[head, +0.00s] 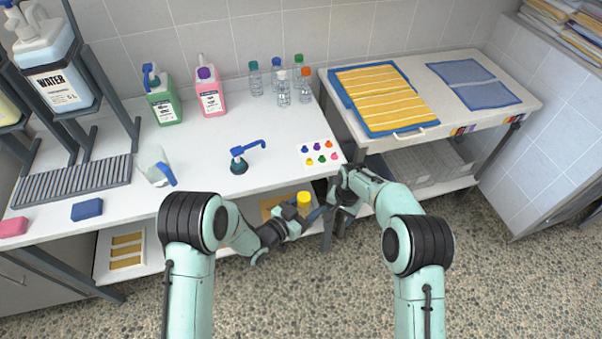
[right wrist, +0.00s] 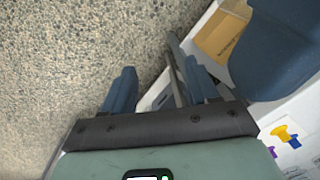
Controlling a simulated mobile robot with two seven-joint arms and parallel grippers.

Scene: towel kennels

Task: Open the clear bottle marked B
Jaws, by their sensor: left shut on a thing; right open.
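A bottle with a yellow cap (head: 304,198) shows in the head view in front of the table's front edge, cap up. My left gripper (head: 305,214) is shut on it; the fingers and arm hide most of its body. No letter B is readable on it. My right gripper (head: 337,205) is just to the right of the bottle, apart from it. In the right wrist view my right gripper (right wrist: 158,85) is open, with nothing between its fingers. A large dark blue shape, probably part of my left gripper, fills that view's upper right; no bottle is clear there.
Several small clear bottles (head: 284,93) with coloured caps stand at the table's back. A towel cart (head: 470,120) stands right.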

